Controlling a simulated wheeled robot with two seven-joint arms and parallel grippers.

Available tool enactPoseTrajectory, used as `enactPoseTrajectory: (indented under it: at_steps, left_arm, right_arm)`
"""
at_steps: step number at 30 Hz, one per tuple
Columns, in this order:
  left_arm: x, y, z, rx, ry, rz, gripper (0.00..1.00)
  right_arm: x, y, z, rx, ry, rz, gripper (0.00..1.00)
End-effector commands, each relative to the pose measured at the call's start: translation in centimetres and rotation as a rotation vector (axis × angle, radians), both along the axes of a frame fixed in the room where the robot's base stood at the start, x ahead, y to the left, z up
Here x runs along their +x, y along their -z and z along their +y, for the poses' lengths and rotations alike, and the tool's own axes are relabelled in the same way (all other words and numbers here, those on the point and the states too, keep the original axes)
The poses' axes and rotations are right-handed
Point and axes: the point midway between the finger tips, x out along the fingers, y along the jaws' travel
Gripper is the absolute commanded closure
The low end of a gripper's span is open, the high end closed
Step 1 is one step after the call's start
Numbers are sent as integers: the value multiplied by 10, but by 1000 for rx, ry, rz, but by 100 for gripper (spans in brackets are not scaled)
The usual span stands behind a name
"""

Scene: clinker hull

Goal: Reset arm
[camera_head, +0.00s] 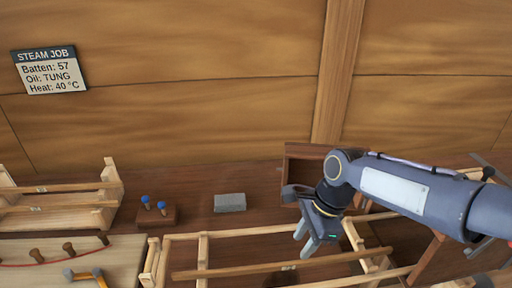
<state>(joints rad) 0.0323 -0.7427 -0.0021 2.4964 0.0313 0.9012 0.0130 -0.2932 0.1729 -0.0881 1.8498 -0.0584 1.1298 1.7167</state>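My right arm (405,190) comes in from the right edge, grey-blue with a white panel. My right gripper (304,242) points down over the wooden rack in the lower middle. Its two pale fingertips show a gap between them, and I see nothing held there. I cannot tell how far above the rack it is. My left gripper is not in view.
A long wooden rack (232,270) lies under the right gripper. A grey block (230,202) and a small wooden block (163,216) with blue-topped pegs stand left of it. Another wooden rack (62,205) and a pale board (120,262) with an orange-handled hammer (84,275) are at left. A sign (49,70) hangs on the plank wall.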

Motion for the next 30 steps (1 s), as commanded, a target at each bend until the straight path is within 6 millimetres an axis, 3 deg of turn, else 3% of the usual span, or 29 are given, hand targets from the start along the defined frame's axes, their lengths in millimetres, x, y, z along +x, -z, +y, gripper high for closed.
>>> enactPoseTrajectory:
  at_steps: [4, 8, 15, 21, 30]
  left_arm:
    - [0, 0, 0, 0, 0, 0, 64]
    - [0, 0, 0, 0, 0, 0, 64]
    - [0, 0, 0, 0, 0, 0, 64]
    - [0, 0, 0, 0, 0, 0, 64]
    - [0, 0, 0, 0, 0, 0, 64]
  right_arm:
    - [-30, -14, -25, 34, -197, -153, 64]
    - [-73, -21, -46, 20, -483, -370, 64]
    - [-136, -9, -62, -154, -967, -703, 64]
    - [-156, 1, -62, -270, -1168, -806, 64]
    - [-158, 3, -62, -285, -1199, -816, 64]
